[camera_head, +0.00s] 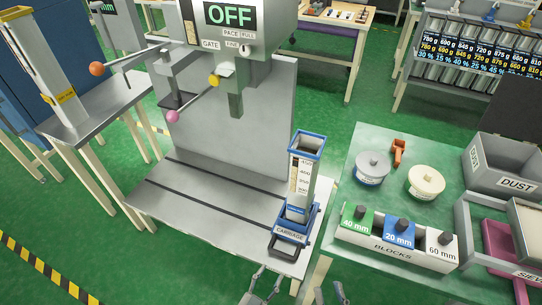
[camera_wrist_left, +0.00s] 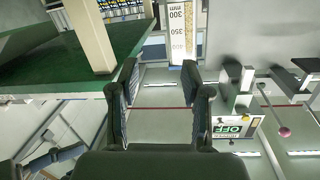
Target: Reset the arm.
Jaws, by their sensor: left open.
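My left gripper (camera_head: 264,286) is at the bottom edge of the head view, just in front of the steel table and below the blue carriage (camera_head: 290,240). Its two fingers are apart with nothing between them in the left wrist view (camera_wrist_left: 167,85). My right gripper (camera_head: 329,293) shows only in part at the bottom edge of the head view, and its opening is unclear. A clear column with a blue rim (camera_head: 306,147) stands upright in the carriage at the table's right front corner. A scale strip with numbers also shows in the left wrist view (camera_wrist_left: 180,30).
The machine with the OFF display (camera_head: 230,14) stands at the back of the steel table (camera_head: 190,200). The green table (camera_head: 375,145) at right holds weights, a blocks rack (camera_head: 395,250) and a dust bin (camera_head: 510,165). The steel table's left part is clear.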

